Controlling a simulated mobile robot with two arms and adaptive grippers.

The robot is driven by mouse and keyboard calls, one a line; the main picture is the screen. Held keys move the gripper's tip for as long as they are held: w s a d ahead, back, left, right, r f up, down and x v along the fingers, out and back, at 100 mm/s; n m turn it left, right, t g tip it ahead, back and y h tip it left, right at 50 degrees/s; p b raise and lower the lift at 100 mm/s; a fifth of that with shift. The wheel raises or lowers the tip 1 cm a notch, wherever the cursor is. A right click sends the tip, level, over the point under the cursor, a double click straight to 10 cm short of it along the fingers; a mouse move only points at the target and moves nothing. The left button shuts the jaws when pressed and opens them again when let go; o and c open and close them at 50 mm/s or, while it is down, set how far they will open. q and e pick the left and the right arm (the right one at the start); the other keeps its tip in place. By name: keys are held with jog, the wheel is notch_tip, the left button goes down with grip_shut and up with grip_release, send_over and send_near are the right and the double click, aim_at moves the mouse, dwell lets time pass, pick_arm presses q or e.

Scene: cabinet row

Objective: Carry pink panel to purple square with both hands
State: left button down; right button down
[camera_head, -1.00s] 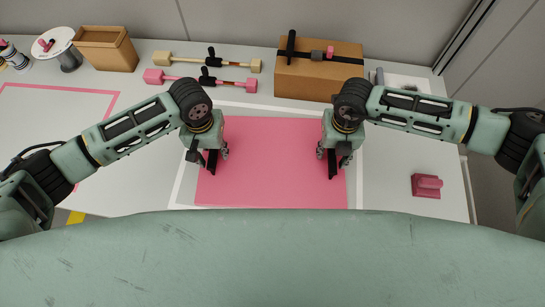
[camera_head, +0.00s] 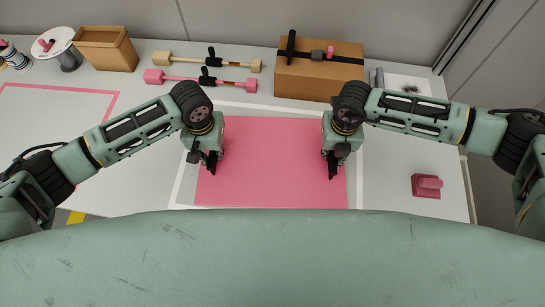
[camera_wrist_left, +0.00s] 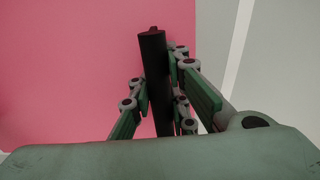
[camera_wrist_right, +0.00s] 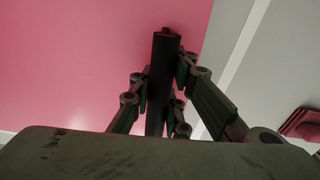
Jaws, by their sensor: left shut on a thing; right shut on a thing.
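The flat pink panel (camera_head: 270,170) lies on the pale table inside a white outline (camera_head: 182,180), close to my body. It has a black bar handle near each side edge. My left gripper (camera_head: 213,162) is shut on the left black handle (camera_wrist_left: 152,50), which stands between its fingers in the left wrist view. My right gripper (camera_head: 333,165) is shut on the right black handle (camera_wrist_right: 164,55), between its fingers in the right wrist view. A square outline (camera_head: 60,88), pink rather than clearly purple, is at the table's left; my left arm covers part of it.
Two dumbbell-ended clamps (camera_head: 205,60) lie behind the panel. A strapped cardboard box (camera_head: 315,80) is at back right, an open brown bin (camera_head: 104,48) and spool (camera_head: 66,50) at back left. A pink block (camera_head: 426,187) sits at right. Table inside the left outline looks clear.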

pick_arm(q)
jog(key=shift+w+r, duration=0.1)
jog(key=shift+r, duration=0.05)
pick_arm(e)
jog(key=shift+w+r, duration=0.1)
jog(key=shift+r, duration=0.1)
dwell(0.4)
